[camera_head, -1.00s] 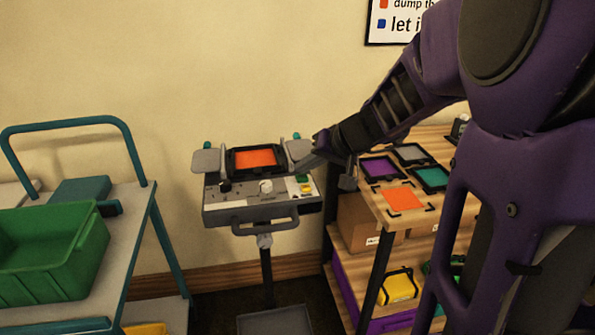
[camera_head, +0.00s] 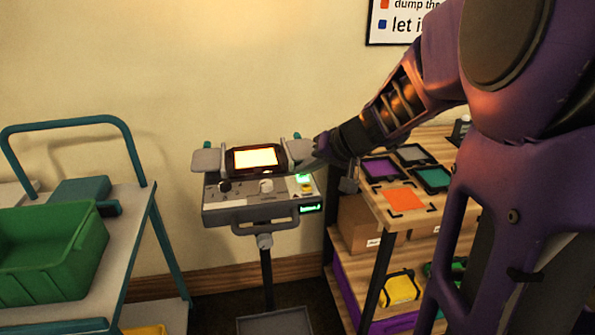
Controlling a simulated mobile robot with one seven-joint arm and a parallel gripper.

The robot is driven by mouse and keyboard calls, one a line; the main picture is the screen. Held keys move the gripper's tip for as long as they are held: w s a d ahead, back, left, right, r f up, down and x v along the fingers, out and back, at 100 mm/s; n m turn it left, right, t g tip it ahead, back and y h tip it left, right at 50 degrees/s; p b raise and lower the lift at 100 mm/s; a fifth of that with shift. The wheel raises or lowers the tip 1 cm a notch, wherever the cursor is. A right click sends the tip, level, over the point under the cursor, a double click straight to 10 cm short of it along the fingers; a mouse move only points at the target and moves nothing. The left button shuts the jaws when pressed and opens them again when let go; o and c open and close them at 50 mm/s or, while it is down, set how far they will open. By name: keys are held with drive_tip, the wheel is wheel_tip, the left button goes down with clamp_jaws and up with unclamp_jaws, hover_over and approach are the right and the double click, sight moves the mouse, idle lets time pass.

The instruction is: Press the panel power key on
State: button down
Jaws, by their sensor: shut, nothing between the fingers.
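The grey control panel (camera_head: 222,208) stands on a post against the wall, with knobs on its sloped face and a handle in front. The orange-framed light window on top (camera_head: 256,158) glows bright yellow-white. The power key (camera_head: 303,178) at the panel's right side glows green, and a small green display (camera_head: 311,208) is lit below it. My gripper (camera_head: 309,167) reaches in from the right, with its fingertips just above the key. It looks shut and empty. I cannot tell whether the fingertips touch the key.
A wooden shelf (camera_head: 440,205) stands right of the panel with an orange square (camera_head: 405,200), a purple tile (camera_head: 380,169) and a teal tile (camera_head: 433,178) on top. A trolley with a green bin (camera_head: 50,265) stands at the left.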

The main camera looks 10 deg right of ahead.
sight(306, 179)
drive_tip(key=shift+r, duration=0.4)
drive_tip(key=shift+r+p, duration=1.6)
drive_tip(key=shift+r, duration=1.45)
